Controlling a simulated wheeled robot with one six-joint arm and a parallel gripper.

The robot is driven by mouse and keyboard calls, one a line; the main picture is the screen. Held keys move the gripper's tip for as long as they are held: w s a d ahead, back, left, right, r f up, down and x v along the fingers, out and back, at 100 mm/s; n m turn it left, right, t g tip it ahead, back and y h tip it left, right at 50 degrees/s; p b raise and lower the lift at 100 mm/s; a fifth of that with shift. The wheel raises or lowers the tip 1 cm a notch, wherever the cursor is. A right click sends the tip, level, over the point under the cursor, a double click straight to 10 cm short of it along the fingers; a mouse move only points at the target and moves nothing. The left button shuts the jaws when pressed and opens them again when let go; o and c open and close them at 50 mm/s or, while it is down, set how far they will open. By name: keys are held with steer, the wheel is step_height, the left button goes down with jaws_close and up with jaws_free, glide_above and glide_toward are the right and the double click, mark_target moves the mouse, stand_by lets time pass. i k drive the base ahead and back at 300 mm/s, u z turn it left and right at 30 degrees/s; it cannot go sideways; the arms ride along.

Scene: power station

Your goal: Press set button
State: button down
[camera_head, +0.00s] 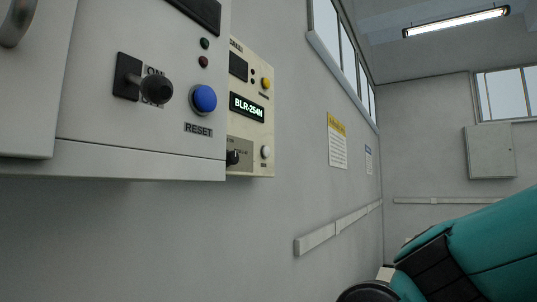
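No label that I can read says SET. A cream panel (260,118) on the left wall carries a yellow button (265,84) near its top and a white button (265,152) near its bottom. Small labels beneath them are too small to read. Between them is a lit display (247,107) reading BLR-254N. A black knob (233,157) sits at its lower left, partly hidden by the nearer grey cabinet. My teal arm shows at the lower right, apart from the panel; my gripper is not in view.
The nearer grey cabinet (95,160) juts out from the wall at left. It bears a black lever switch (156,90) and a blue button (204,98) labelled RESET. A wall rail (338,227) runs below posted notices (337,142). The space in front of the wall looks clear.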

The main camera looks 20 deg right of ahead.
mark_target(266, 152)
steer(key=u, duration=1.2)
steer(key=k, duration=1.75)
steer(key=z, duration=0.7)
steer(key=i, duration=1.7)
steer(key=u, duration=0.05)
